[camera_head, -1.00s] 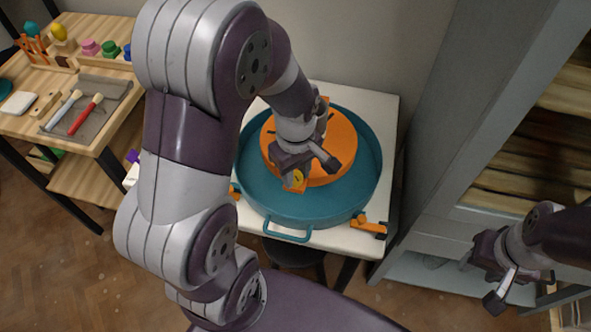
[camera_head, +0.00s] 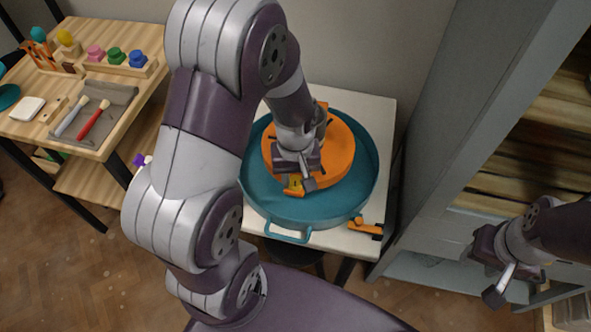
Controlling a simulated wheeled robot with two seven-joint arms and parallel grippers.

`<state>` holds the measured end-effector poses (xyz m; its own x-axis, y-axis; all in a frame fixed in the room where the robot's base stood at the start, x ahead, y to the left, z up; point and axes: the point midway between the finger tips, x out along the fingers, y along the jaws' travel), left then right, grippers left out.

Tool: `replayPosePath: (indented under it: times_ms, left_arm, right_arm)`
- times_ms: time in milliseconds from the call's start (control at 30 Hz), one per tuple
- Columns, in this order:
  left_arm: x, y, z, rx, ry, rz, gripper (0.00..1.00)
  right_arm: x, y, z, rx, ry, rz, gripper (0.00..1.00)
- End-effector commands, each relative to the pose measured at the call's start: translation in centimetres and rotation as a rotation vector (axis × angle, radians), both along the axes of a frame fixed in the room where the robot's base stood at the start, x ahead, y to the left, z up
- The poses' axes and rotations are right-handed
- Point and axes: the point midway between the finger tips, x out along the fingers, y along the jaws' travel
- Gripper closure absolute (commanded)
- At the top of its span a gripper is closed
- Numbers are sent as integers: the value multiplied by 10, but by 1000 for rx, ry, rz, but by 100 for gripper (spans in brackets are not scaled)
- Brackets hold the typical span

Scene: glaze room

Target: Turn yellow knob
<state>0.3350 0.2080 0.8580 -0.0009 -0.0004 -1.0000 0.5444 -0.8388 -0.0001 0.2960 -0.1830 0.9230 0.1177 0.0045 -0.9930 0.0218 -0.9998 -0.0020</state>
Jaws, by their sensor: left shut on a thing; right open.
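The yellow knob (camera_head: 295,184) sits at the near edge of the orange disc (camera_head: 342,150), by a small orange block. The disc lies in a round teal tray (camera_head: 360,195) on the white table. My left gripper (camera_head: 298,182) reaches down over the near part of the disc and is shut on the yellow knob; its fingers and wrist hide part of the knob. My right gripper (camera_head: 487,275) is open and empty at the right, away from the tray, in front of the grey cabinet.
The white table (camera_head: 378,112) carries the tray, with an orange clamp (camera_head: 366,227) at its near right edge. A grey cabinet (camera_head: 450,130) stands at the right. A wooden shelf (camera_head: 140,92) with brushes and coloured knobs is at the left. My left arm covers much of the middle.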

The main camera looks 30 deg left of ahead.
Motion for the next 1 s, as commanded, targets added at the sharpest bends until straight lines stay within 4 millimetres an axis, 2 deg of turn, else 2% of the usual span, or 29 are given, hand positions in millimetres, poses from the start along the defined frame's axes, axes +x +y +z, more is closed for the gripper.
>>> replayPosePath:
  times_ms: [33,500,1000]
  left_arm:
    - [0,0,4,0,0,-42,97]
    - [0,0,4,0,-1,-487,97]
    - [1,0,2,1,-3,-845,97]
  right_arm:
    - [0,0,8,0,0,0,57]
    - [0,0,38,0,0,0,57]
    - [0,0,58,0,0,0,57]
